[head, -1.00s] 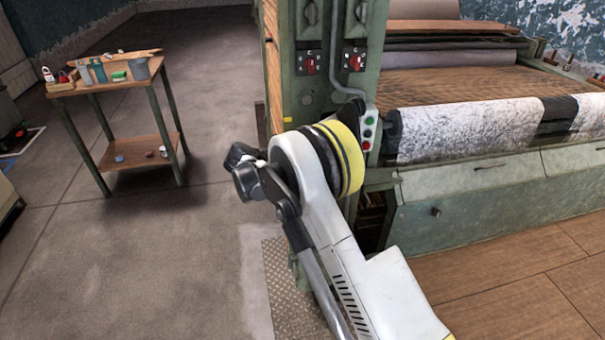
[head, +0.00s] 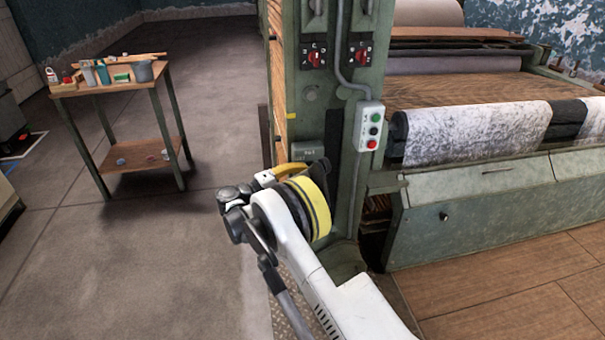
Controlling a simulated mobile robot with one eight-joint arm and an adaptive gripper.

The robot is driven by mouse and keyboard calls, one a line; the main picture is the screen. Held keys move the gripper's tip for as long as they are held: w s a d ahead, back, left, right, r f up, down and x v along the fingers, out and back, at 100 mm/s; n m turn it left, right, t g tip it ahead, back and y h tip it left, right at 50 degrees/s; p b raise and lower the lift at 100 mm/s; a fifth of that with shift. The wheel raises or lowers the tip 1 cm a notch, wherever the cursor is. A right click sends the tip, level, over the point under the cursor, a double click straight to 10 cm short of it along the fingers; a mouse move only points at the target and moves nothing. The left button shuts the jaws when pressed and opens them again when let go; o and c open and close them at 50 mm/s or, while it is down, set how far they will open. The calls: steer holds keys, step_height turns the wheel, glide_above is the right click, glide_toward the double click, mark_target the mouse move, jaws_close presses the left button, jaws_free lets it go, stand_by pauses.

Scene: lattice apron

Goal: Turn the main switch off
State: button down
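Two red rotary switches on black plates sit side by side on the green machine column (head: 345,215): a left one (head: 314,56) and a right one (head: 360,54). I cannot tell whether either is the main switch; their markings are too small to read. Lower on the column a grey labelled box (head: 309,151) shows just above my arm, with a curved yellow part beside it that I cannot identify. My white arm with its yellow band covers the area below. My gripper's fingers cannot be made out.
A push-button box (head: 370,127) with green, white and red buttons hangs right of the switches, under a grey conduit. The machine bed with a patterned roll (head: 470,132) fills the right. A wooden worktable (head: 124,85) stands left; floor between is clear.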

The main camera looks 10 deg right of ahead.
stand_by(0.4)
steer(key=c, duration=1.5)
jaws_free()
steer(key=shift+d, duration=0.1)
steer(key=v, duration=1.2)
steer(key=shift+f, duration=0.15)
